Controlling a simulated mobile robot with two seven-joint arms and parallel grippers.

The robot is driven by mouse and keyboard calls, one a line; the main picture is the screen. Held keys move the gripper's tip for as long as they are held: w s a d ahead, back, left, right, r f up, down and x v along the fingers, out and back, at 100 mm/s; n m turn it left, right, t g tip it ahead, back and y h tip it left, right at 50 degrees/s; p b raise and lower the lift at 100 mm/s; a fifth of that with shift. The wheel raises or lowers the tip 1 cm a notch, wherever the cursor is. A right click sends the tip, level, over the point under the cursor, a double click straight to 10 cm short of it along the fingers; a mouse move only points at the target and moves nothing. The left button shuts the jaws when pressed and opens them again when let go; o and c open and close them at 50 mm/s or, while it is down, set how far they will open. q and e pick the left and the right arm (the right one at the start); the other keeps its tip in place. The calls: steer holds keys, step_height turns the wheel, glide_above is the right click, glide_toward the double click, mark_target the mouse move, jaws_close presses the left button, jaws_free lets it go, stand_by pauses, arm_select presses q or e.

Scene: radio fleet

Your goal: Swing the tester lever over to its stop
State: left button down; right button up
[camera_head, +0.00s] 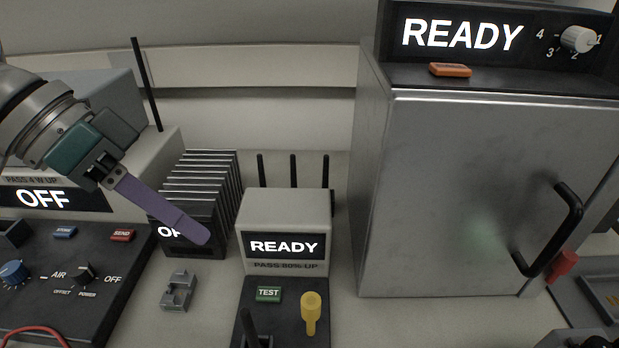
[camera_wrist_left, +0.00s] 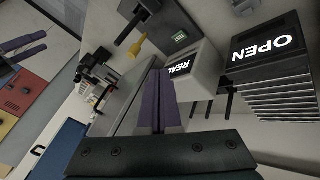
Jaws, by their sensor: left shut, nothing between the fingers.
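The tester (camera_head: 285,215) is a small pale box with a lit READY screen and a dark front panel. Its black lever (camera_head: 249,324) stands at the panel's lower left, cut by the picture's bottom edge. A green TEST button (camera_head: 268,294) lies behind it. In the left wrist view the tester (camera_wrist_left: 200,62) and lever (camera_wrist_left: 133,25) show beyond my fingers. My left gripper (camera_head: 197,234) is shut and empty, above and left of the tester, apart from the lever. My right gripper (camera_wrist_left: 24,44) shows at the left of the wrist view, its purple fingers apart.
A yellow upright piece (camera_head: 311,309) stands right of the lever. A finned rack (camera_head: 200,180) is behind my left fingers. A grey clip (camera_head: 178,290) lies on the bench. A large metal cabinet (camera_head: 470,190) stands at right, a control panel (camera_head: 80,285) at left.

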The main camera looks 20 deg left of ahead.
mark_target(311, 316)
arm_select(q)
steer(key=b+x, duration=0.1)
steer(key=x, duration=0.9)
steer(key=shift+s+d+r+p, duration=0.1)
steer(key=shift+s+d+p, duration=0.15)
steer(key=shift+d, duration=0.35)
steer(key=shift+s+d+r+p, duration=0.15)
steer(key=shift+d+p, duration=0.05)
steer(key=shift+d, duration=0.35)
steer(key=shift+s+d+f, duration=0.1)
steer(key=shift+s+d, duration=0.1)
steer(key=shift+d, duration=0.4)
steer(key=s+p, duration=0.2)
steer(key=p, duration=0.1)
steer(key=shift+d, duration=0.25)
steer(key=shift+s, duration=0.1)
